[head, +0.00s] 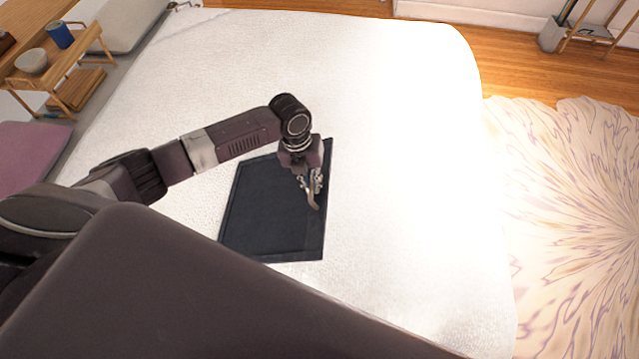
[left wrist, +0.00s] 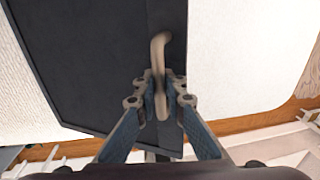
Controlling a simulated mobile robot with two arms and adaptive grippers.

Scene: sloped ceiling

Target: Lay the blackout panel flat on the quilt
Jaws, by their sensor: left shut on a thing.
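The blackout panel (head: 265,215) is a dark, framed rectangle over the middle of the white quilt (head: 400,120). It also shows in the left wrist view (left wrist: 90,60), with a tan curved handle (left wrist: 159,45) near one edge. My left gripper (head: 311,186) is above the panel's right side. In the left wrist view its fingers (left wrist: 160,100) are closed around the handle. The panel looks nearly parallel to the quilt; I cannot tell whether it touches it or hangs just above. My right gripper is not in view.
The quilt is bare around the panel, with wide room to the right and beyond. A wooden side table (head: 50,62) at the upper left holds a blue cup (head: 60,34) and a bowl (head: 31,61). A patterned rug (head: 570,220) lies right of the bed.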

